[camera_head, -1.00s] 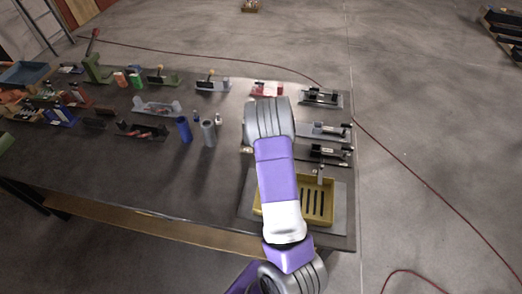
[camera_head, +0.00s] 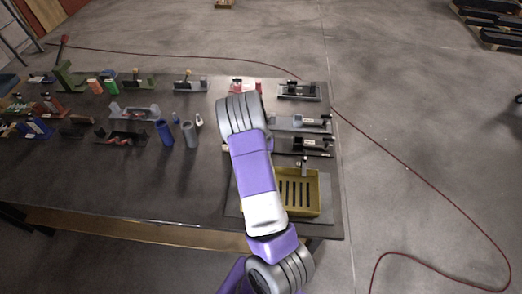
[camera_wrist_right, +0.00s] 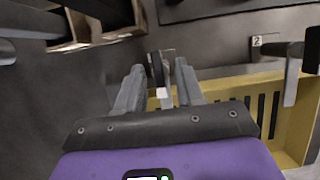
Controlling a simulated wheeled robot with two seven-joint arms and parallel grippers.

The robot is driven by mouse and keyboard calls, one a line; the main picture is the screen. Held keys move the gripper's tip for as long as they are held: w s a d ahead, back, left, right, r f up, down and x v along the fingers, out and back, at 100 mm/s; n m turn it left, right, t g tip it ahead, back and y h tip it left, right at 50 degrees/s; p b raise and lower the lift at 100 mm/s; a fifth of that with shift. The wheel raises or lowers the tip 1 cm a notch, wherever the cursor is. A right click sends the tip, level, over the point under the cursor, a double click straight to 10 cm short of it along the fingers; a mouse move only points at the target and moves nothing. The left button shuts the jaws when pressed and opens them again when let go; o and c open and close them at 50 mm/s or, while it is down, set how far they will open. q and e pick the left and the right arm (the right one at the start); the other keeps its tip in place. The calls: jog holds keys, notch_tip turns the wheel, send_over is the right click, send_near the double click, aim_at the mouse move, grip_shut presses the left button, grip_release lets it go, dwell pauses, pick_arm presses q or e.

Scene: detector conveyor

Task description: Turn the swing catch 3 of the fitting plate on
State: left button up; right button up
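The yellow slotted tray (camera_head: 312,194) of the fitting plate sits on a grey base at the table's front right corner. It also shows in the right wrist view (camera_wrist_right: 233,90). A swing catch (camera_head: 304,164) stands at its far edge in the head view. In the right wrist view a catch (camera_wrist_right: 291,80) is at the right by a label "2" (camera_wrist_right: 259,41). Another upright catch with a pale tip (camera_wrist_right: 162,92) stands between the fingers of my right gripper (camera_wrist_right: 160,80), which look apart around it. Its number is not visible. My right arm hides this gripper in the head view.
Other fixtures, a black one (camera_head: 299,92) and a grey one (camera_head: 298,124), stand behind the tray. A blue cylinder (camera_head: 164,132) and a grey one (camera_head: 190,134) stand left of my arm. The table's front middle is clear.

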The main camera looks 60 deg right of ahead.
jog(key=p+v, duration=0.3)
jog(key=v, duration=0.4)
jog(key=shift+r+p, duration=0.3)
jog(key=shift+a, duration=0.1)
dwell(0.3)
